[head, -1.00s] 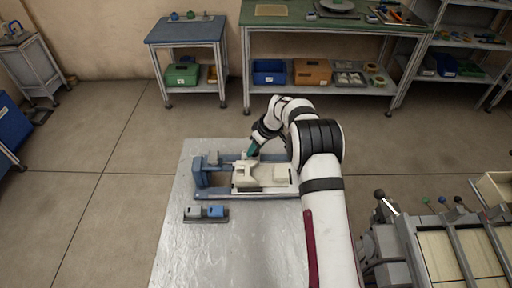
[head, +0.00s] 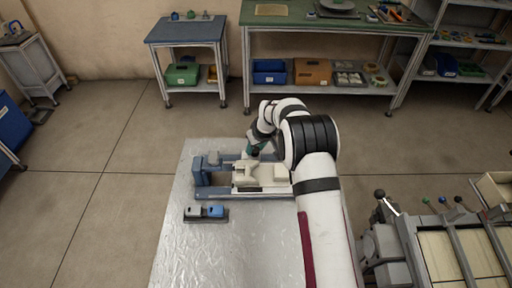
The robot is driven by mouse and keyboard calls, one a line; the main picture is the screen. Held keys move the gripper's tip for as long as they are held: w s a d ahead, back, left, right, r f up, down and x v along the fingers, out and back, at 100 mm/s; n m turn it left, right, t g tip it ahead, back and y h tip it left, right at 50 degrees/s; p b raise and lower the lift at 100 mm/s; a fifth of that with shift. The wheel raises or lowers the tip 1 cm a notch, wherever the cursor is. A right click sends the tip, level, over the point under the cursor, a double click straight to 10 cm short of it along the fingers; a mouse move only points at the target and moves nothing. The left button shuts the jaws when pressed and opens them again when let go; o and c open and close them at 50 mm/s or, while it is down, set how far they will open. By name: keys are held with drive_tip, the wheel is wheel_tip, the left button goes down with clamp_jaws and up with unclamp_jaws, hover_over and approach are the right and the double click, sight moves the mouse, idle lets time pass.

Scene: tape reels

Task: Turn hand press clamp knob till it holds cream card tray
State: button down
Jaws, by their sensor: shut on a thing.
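The hand press (head: 202,178) is a blue frame lying on the metal-topped table, with an upright block at its left end. The cream card tray (head: 272,173) sits inside the frame on its right part. My gripper (head: 246,155) points down at the back rail of the press, just behind the tray's left part. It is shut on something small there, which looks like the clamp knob. The fingertips and the knob are too small and too covered to see clearly, and so is any contact between clamp and tray.
A small dark holder with a grey and a blue block (head: 206,212) stands in front of the press. The front of the metal table (head: 220,255) is clear. A machine with levers (head: 390,240) stands at the right. Benches and shelves line the back wall.

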drive_tip(key=m+h, duration=0.1)
drive_tip(key=m, duration=0.3)
drive_tip(key=shift+a+t+h, duration=0.2)
drive_tip(key=shift+t+h, duration=0.1)
drive_tip(key=shift+h, duration=0.1)
drive_tip(key=m+h, duration=0.1)
drive_tip(key=m, duration=0.4)
drive_tip(key=shift+a+h, duration=0.1)
drive_tip(key=shift+h, duration=0.3)
drive_tip(key=m, duration=0.2)
drive_tip(key=m+g+h, duration=0.1)
drive_tip(key=m, duration=0.1)
drive_tip(key=shift+w+a+m+h, duration=0.1)
drive_tip(key=shift+m+h, duration=0.2)
drive_tip(key=shift+m+g+h, duration=0.4)
drive_tip(key=shift+m+g, duration=0.3)
drive_tip(key=shift+m, duration=1.2)
drive_tip(key=shift+c, duration=2.4)
unclamp_jaws()
drive_tip(key=shift+r, duration=0.1)
